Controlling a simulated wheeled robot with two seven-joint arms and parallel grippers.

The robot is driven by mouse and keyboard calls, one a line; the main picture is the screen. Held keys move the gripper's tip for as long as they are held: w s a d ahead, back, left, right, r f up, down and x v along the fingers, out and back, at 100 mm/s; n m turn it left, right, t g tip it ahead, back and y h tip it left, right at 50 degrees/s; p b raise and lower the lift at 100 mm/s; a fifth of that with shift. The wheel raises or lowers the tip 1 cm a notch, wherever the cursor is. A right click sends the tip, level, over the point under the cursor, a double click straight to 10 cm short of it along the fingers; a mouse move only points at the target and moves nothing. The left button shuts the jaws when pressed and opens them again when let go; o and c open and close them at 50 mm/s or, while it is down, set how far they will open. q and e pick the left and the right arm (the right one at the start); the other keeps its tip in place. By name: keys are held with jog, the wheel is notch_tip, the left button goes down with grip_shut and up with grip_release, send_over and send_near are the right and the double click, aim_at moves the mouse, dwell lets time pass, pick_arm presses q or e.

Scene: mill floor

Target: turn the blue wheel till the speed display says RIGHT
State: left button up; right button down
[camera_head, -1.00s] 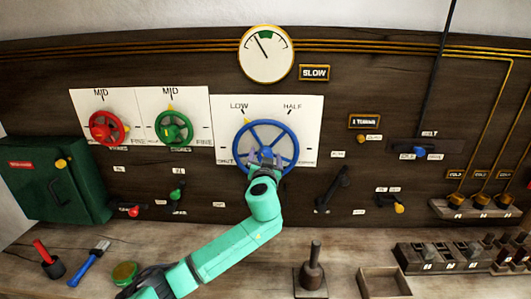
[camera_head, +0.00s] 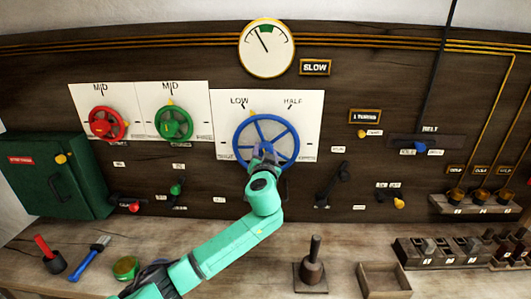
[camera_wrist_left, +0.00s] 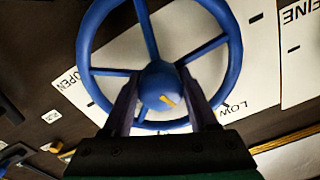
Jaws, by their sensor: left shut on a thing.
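The blue wheel (camera_head: 266,120) stands upright on a white plate marked LOW and HALF, in the middle of the wall panel. In the left wrist view the wheel (camera_wrist_left: 150,8) fills the upper middle, and its hub with a yellow mark shows between my fingers. My left gripper (camera_head: 266,152) reaches the wheel from below and is shut on it; it also shows in the left wrist view (camera_wrist_left: 160,92). The speed display (camera_head: 315,67) reads SLOW. The round gauge (camera_head: 280,60) above has its needle left of the green band. My right gripper is not in view.
Red (camera_head: 92,121) and green (camera_head: 161,121) wheels sit left of the blue one. A black lever (camera_head: 338,185) is to its right. A green box (camera_head: 85,165) is at the left. A peg on a base (camera_head: 312,270) and an open tray (camera_head: 385,268) stand on the bench.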

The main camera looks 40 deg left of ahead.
pick_arm(q)
jog(key=m, duration=0.4)
jog(key=m+p, duration=0.1)
jog(key=m, duration=0.3)
jog(key=shift+r, duration=0.1)
jog(key=shift+m+p, duration=0.35)
jog(key=shift+m, duration=0.65)
jog(key=o, duration=1.4)
jog(key=shift+c, duration=0.2)
